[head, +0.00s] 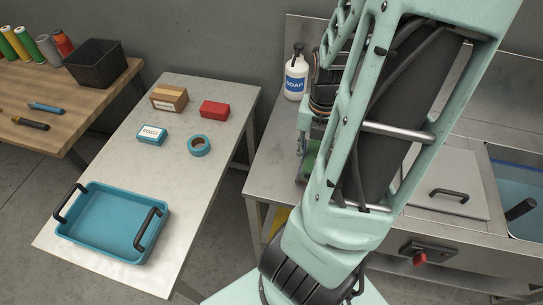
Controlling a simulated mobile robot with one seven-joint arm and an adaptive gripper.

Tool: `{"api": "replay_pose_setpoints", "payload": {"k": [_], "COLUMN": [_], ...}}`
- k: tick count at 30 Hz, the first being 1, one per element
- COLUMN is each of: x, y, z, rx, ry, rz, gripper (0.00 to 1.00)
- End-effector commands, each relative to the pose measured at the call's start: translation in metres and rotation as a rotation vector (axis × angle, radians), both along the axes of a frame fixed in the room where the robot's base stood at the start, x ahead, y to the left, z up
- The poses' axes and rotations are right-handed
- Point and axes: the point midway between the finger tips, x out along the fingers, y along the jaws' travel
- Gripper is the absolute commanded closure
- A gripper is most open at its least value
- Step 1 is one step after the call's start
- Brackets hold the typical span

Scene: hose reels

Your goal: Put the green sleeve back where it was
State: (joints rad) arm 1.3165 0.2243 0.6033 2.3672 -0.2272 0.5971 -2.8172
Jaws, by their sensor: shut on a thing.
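My gripper (304,170) is at the left edge of the steel counter, partly hidden behind my own arm. It is shut on a green thing, which looks like the green sleeve (309,160); only a small part of it shows between the fingers and the arm. I cannot tell whether the sleeve touches the counter. Several coloured cylinders, including a green one (13,42), an orange one (25,42), a grey one (48,50) and a red one (63,43), stand at the back of the wooden bench (85,103) at far left.
A black bin (94,68) stands beside the cylinders. The pale table (185,185) holds a blue tray (100,225), a tape roll (199,146), and small boxes, with bare space at its middle. A soap bottle (296,78) stands behind my gripper on the steel counter (268,160).

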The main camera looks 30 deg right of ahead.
Motion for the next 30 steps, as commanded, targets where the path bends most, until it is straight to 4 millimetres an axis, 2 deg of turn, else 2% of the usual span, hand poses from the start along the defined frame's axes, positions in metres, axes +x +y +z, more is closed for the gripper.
{"api": "replay_pose_setpoints", "payload": {"k": [2,5,16,21,25,30], "x": [0.001,0.013,0.088,0.111,0.123,0.129], "y": [0.0,0.004,0.028,0.035,0.038,0.039], "z": [-0.001,-0.008,-0.043,-0.074,-0.088,-0.095], "rx": [0.0,0.002,0.003,0.004,0.001,0.0], "ry": [0.0,-0.001,0.0,0.002,0.0,0.0], "rz": [0.014,0.026,0.026,0.023,0.02,0.019], "gripper": [0.92,0.92,0.92,0.92,0.92,0.92]}}
